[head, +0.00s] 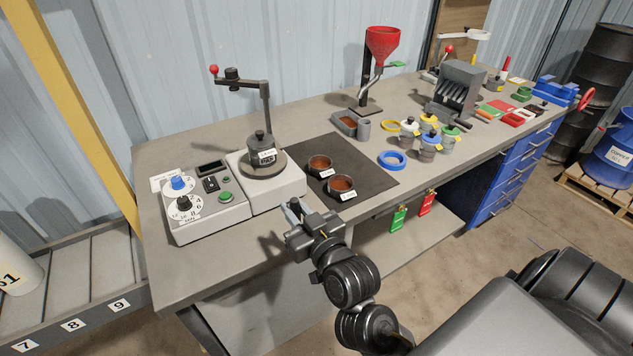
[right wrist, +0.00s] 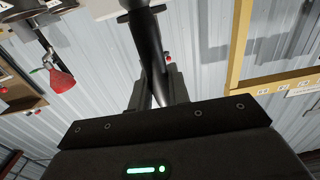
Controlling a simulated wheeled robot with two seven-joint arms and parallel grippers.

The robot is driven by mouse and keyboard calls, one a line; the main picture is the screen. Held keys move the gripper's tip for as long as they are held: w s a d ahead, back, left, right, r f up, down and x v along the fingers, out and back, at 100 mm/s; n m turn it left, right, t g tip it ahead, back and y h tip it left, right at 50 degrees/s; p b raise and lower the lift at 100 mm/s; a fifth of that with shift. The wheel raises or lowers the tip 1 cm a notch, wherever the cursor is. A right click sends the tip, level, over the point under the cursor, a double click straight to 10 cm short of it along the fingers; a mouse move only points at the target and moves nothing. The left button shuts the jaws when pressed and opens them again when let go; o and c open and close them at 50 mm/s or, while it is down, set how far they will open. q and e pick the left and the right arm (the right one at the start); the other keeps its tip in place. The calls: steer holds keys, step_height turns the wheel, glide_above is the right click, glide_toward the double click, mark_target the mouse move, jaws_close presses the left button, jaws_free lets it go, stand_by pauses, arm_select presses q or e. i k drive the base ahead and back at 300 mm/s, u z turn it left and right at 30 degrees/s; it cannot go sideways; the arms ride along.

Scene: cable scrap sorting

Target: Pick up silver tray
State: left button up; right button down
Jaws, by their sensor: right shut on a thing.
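I cannot make out a clear silver tray in the head view. A small grey open container (head: 346,124) with brown material stands below the red funnel, beside a grey cup. My right gripper (head: 293,208) is at the bench's front edge, in front of the dark mat and away from that container. In the right wrist view, the right gripper (right wrist: 156,95) is shut on a dark, handle-like thing (right wrist: 152,60). A pale grey part (right wrist: 112,8) shows at its far end, cut off by the frame. What it belongs to is unclear. My left gripper is not in view.
A dark mat (head: 375,180) with two bowls (head: 341,188) of brown material lies behind the right gripper. A control box (head: 207,217) and a press-like stand (head: 265,110) are to the left. Coloured-lid pots (head: 429,148) and a red funnel (head: 382,45) stand to the right.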

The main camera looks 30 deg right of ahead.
mark_target(346, 120)
steer(key=u, duration=1.9)
steer(key=k, duration=1.3)
steer(key=z, duration=1.75)
steer(key=i, duration=1.5)
